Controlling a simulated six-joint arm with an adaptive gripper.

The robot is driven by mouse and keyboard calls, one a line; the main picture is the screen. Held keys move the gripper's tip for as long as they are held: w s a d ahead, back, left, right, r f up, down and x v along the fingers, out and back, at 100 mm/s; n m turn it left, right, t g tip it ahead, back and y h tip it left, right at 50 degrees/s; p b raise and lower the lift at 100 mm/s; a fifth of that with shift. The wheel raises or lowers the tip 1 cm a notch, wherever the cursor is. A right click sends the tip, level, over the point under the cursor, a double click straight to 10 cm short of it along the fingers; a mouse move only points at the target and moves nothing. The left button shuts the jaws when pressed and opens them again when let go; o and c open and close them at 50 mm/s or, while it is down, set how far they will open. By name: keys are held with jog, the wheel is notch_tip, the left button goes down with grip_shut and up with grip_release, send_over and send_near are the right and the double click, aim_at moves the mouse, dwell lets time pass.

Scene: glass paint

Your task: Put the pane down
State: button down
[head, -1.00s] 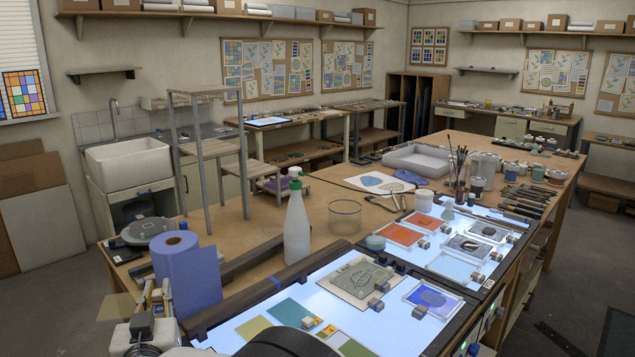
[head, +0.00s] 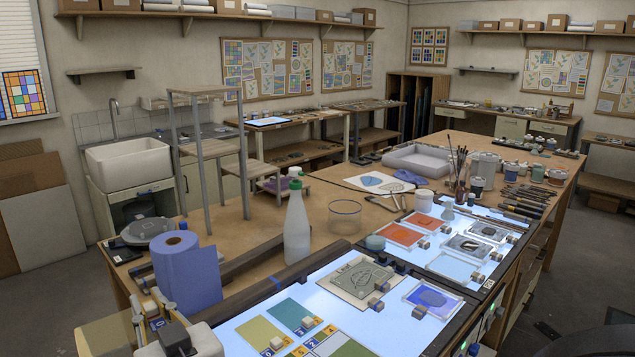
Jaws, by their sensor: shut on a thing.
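My gripper (head: 139,318) is at the lower left corner in the head view, shut on a pale amber, see-through pane (head: 104,336). The pane is held by its right edge and runs off the bottom of the view. It is in front of the blue paper roll, left of the lit light table (head: 230,334). Whether the pane touches anything below is hidden.
A grey patterned plate (head: 362,282) and a blue-painted pane (head: 432,298) lie farther right.

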jog(key=s+d+r, duration=0.6)
jog(key=d+r, duration=0.4)
jog(key=shift+d+r, duration=0.2)
jog(key=shift+d, duration=0.1)
dwell(0.6)
jog(key=w+d+m+t+h, duration=0.1)
jog(key=w+d+h, duration=0.3)
jog(key=d, duration=0.6)
jog(key=w+d+m+t+h, duration=0.1)
jog(key=w+d+m+h, duration=0.2)
jog(key=d, duration=0.8)
jog(key=w+d+m+t+h, duration=0.2)
jog(key=w+d+m+h, duration=0.2)
jog(key=d, duration=0.7)
jog(key=shift+w+h, duration=0.3)
jog(key=shift+d, duration=0.1)
